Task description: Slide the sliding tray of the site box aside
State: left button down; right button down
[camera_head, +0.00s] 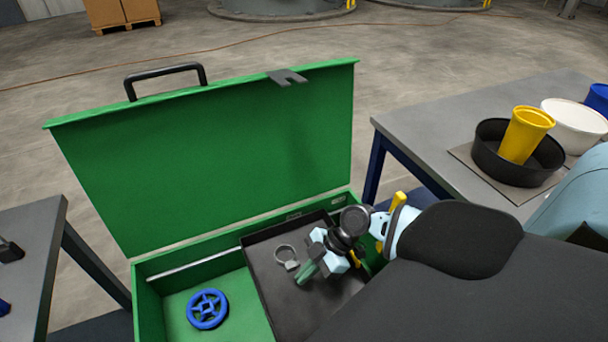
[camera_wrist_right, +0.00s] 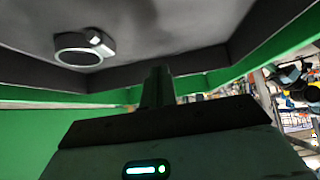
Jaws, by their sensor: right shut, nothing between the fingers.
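The green site box (camera_head: 150,305) stands open, with its lid (camera_head: 215,150) raised at the back. The dark sliding tray (camera_head: 268,278) sits in the right part of the box, and the box's left part is uncovered. A grey ring-shaped clamp (camera_head: 286,256) lies in the tray; it also shows in the right wrist view (camera_wrist_right: 80,50). My right gripper (camera_head: 306,272) is over the tray, right of the clamp. It is shut and empty; whether it touches the tray I cannot tell. My arm hides the tray's right side. My left gripper is not in view.
A blue handwheel (camera_head: 207,309) lies on the box floor left of the tray. A light rail (camera_head: 195,263) runs along the back inside wall. Right, a table (camera_head: 420,128) holds a black basin (camera_head: 490,160) and a yellow cup (camera_head: 526,135). Another table (camera_head: 28,225) stands left.

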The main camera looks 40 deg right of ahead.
jog(key=a, duration=0.1)
jog(key=a+r, duration=0.1)
jog(key=w+a+p, duration=0.1)
jog(key=a, duration=0.1)
jog(key=shift+r, duration=0.15)
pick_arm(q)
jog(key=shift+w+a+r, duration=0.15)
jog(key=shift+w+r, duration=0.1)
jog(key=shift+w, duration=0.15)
pick_arm(e)
jog(key=v, duration=1)
jog(key=shift+d+f, duration=0.2)
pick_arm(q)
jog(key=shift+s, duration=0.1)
